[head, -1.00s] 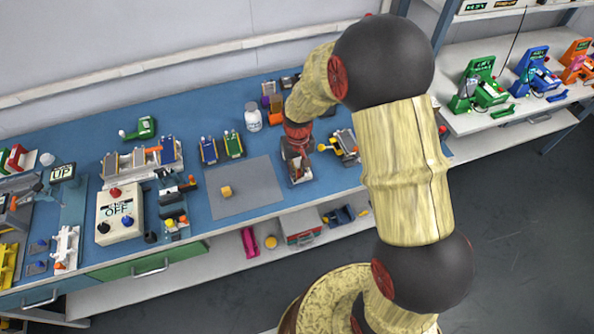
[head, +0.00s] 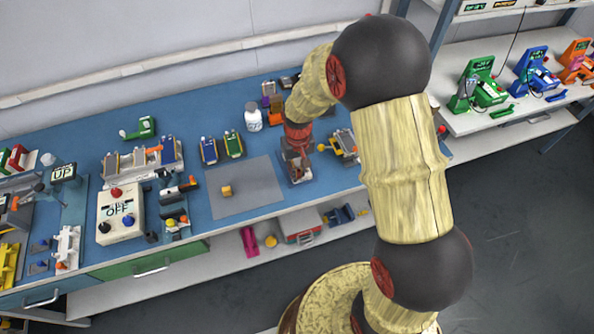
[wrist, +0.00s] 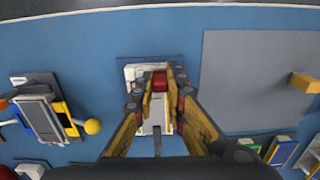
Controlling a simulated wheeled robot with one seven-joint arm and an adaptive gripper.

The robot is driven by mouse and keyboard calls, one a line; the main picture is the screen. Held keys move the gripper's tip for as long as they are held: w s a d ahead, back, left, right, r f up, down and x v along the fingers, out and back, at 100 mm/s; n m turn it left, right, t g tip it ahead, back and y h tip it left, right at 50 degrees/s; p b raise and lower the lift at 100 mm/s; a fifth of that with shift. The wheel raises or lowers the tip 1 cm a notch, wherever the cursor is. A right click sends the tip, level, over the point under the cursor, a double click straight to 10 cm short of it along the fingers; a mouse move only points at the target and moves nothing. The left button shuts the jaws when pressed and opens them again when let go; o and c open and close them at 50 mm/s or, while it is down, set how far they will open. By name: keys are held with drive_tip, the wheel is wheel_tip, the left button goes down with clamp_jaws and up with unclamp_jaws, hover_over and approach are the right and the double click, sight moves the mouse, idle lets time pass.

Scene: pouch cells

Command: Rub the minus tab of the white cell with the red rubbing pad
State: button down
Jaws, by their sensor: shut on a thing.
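My gripper (wrist: 160,84) is shut on the red rubbing pad (wrist: 159,80), which shows as a small red block between the fingertips in the wrist view. Below it lies a pale, flat thing (wrist: 156,122) with a white part (wrist: 134,72) beyond the fingertips, which looks like the white cell. The fingers cover much of it. I cannot tell which tab is the minus one, or whether the pad touches it. In the head view my gripper (head: 297,168) is low over the blue bench, right of the grey mat, and hides most of what is under it.
The grey mat (head: 246,200) holds a small yellow block (head: 226,190). A fixture with a yellow knob (wrist: 92,126) stands close by in the wrist view. Blue and green cells (head: 222,147) and a white bottle (head: 253,117) stand behind the mat. A control box (head: 120,216) is farther left.

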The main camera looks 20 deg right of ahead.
drive_tip(key=shift+d, duration=0.5)
drive_tip(key=shift+a, duration=0.75)
wheel_tip(320, 180, up, 2)
drive_tip(key=shift+a+p, duration=0.15)
drive_tip(key=shift+p, duration=0.75)
drive_tip(key=shift+r+p, duration=1.85)
drive_tip(key=shift+r, duration=0.7)
drive_tip(key=shift+f, duration=0.2)
drive_tip(key=shift+d+f+b, duration=0.3)
drive_tip(key=shift+f+b, duration=0.25)
drive_tip(key=shift+f, duration=0.4)
drive_tip(key=shift+d+f+b, duration=0.35)
drive_tip(key=shift+f+b, duration=0.25)
drive_tip(key=shift+f, duration=0.3)
drive_tip(key=shift+d+f+b, duration=0.3)
drive_tip(key=shift+f+b, duration=0.25)
drive_tip(key=shift+f, duration=0.4)
